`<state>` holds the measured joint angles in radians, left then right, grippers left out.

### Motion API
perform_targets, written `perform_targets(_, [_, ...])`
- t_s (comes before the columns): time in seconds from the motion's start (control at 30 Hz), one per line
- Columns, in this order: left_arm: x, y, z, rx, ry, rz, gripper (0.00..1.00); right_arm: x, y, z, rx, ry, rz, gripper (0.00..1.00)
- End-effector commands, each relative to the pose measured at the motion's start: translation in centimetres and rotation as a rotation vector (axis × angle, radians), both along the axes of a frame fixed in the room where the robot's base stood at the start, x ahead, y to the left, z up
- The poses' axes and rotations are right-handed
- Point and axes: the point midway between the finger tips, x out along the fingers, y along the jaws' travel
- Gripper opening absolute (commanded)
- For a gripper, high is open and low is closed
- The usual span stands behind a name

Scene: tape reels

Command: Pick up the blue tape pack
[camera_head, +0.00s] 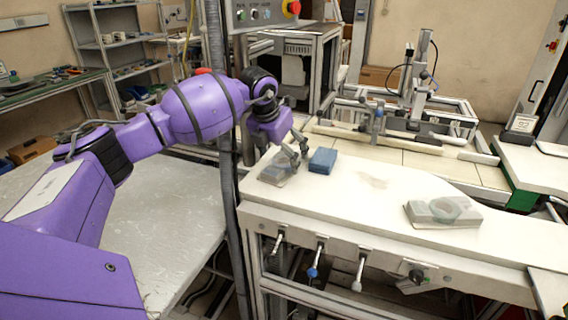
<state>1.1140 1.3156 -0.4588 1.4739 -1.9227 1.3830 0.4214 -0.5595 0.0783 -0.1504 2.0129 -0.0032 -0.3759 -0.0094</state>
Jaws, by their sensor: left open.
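The blue tape pack (323,160) is a small blue block on the white table top, near its far left part. My left gripper (299,159) is open and points down just left of the pack. It is above or beside a grey block (277,171) with a clear part on it. I cannot tell whether the fingers touch the grey block. A small gap shows between the fingers and the blue pack. My right gripper is not in view.
A grey fixture with a clear round part (443,211) sits at the right of the white table (350,199). The table between it and the blue pack is clear. A dark vertical post (228,190) stands at the table's left end. A metal frame (410,115) stands behind.

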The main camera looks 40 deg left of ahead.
Motion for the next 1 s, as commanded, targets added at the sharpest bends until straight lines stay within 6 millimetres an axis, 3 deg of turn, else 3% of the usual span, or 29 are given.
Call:
perform_targets(0.1, [0.6, 0.0, -1.1, -0.001, -0.001, 0.001, 0.86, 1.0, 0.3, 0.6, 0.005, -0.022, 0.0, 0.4])
perform_targets(0.4, [0.7, 0.0, -1.6, 0.0, -0.003, -0.001, 0.85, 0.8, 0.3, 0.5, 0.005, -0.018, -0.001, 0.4])
perform_targets(0.8, [0.7, 0.0, -1.6, 0.0, -0.002, -0.001, 0.32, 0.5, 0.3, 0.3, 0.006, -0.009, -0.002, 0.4])
perform_targets(1.0, [0.7, 0.0, -1.6, 0.0, -0.003, -0.001, 0.32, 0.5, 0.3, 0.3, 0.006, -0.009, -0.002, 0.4])
